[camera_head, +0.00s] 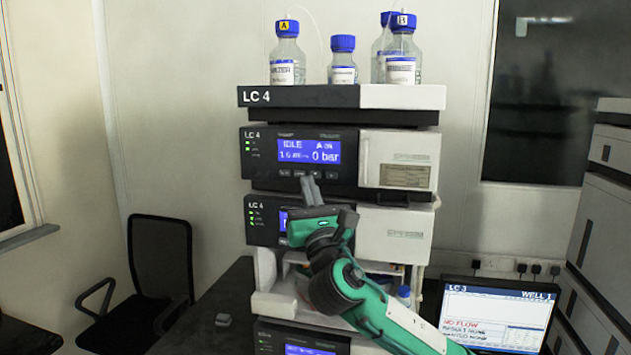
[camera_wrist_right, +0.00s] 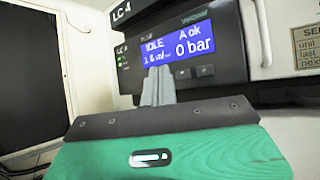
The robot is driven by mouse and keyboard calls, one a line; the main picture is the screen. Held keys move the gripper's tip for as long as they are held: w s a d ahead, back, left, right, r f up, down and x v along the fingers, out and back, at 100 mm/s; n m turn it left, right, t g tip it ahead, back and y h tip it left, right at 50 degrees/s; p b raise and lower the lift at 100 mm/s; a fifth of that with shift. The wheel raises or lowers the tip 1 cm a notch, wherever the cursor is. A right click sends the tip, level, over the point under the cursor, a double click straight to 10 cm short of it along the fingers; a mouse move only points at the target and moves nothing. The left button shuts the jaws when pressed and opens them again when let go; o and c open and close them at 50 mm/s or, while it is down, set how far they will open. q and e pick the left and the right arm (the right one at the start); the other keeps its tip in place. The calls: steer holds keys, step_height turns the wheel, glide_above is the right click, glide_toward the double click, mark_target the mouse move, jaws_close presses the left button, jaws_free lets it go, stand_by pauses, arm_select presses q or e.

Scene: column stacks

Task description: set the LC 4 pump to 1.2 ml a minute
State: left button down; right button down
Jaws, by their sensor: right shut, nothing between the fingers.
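The LC 4 pump (camera_head: 300,158) is the upper dark-fronted module in the stack. Its blue screen (camera_head: 309,151) reads IDLE, A ok and 0 bar. The flow reads 1-point-something ml; the second digit is blurred, perhaps 6. A row of small buttons (camera_head: 332,174) runs under the screen. The wrist view shows the screen (camera_wrist_right: 180,46) and two arrow-like buttons (camera_wrist_right: 205,71) right of the fingers. My right gripper (camera_head: 309,180) is shut and empty, its tips (camera_wrist_right: 159,72) just below the screen, in front of the button row. Contact cannot be told. My left gripper is out of view.
Blue-capped bottles (camera_head: 342,62) stand on top of the stack. Another LC 4 module (camera_head: 262,222) sits below the pump, partly hidden by my arm. An LC 3 monitor (camera_head: 497,313) stands at lower right. A black chair (camera_head: 160,255) is at left.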

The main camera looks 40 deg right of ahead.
mark_target(310, 165)
steer(key=shift+w+d, duration=0.85)
steer(key=shift+d, duration=0.2)
stand_by(1.4)
steer(key=shift+w+d, duration=0.3)
steer(key=shift+w+d, duration=0.25)
steer(key=shift+d, duration=0.05)
stand_by(0.7)
steer(key=shift+a, duration=0.1)
steer(key=shift+s+a+p, duration=0.3)
steer(key=shift+s+a, duration=0.25)
stand_by(0.3)
steer(key=shift+s+a+p, duration=0.75)
steer(key=shift+s+a, duration=0.85)
steer(key=shift+a, duration=0.3)
